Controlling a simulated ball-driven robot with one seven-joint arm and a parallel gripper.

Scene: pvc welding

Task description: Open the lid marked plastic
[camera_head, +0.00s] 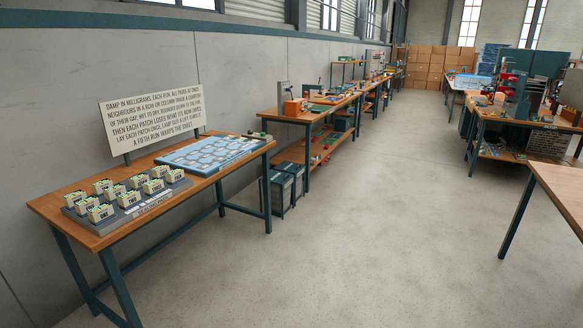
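Two dark grey bins stand close together on the floor at the near end of the second workbench. The nearer bin (276,196) is beside the right legs of the near workbench, and the farther bin (293,185) is just behind it. Both have dark tops that look closed. Any marking on them is too small to read, so I cannot tell whether one says plastic. My gripper is not in view.
The near workbench (262,148) carries a sign (153,112), a blue patterned board (210,152) and a tray of small blocks. More benches line the left wall. A wooden table (562,192) is at right. The middle floor (370,220) is clear.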

